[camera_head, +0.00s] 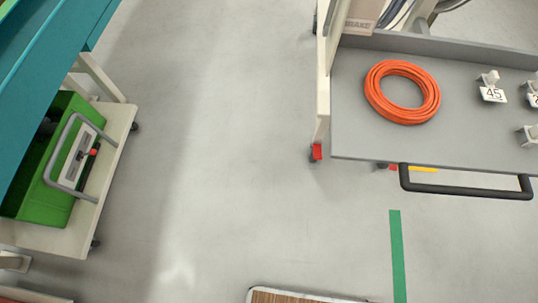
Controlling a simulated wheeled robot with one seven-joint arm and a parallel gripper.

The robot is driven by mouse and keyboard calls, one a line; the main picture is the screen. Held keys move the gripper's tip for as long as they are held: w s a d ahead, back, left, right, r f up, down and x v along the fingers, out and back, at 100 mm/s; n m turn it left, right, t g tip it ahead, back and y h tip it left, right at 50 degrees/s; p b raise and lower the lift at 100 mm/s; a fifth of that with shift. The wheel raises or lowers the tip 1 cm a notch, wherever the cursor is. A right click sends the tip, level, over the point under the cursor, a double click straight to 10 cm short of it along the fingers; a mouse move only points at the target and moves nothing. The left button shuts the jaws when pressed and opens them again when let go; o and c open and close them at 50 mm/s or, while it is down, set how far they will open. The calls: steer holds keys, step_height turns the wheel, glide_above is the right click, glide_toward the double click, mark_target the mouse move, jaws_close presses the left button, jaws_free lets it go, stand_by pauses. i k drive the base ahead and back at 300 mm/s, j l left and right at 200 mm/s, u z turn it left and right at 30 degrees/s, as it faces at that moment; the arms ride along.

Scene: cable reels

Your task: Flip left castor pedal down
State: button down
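A trolley with a grey deck (360,140) stands at the right, with a black push handle (465,193) along its near edge. A red castor pedal (316,152) shows at the foot of its left upright, just above the floor. I cannot tell whether it is up or down. Its castor is mostly hidden behind it. Another small red piece (393,167) and a yellow piece (423,169) show partly under the deck's near edge. My gripper is not in view.
An orange cable coil (402,92) and numbered holders (492,88) are on the deck. A green floor strip (397,255) and a wooden-topped edge (290,297) lie near. The middle floor is clear.

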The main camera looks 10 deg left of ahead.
mark_target(317, 151)
steer(key=j+u, duration=0.1)
steer(key=i, duration=0.9)
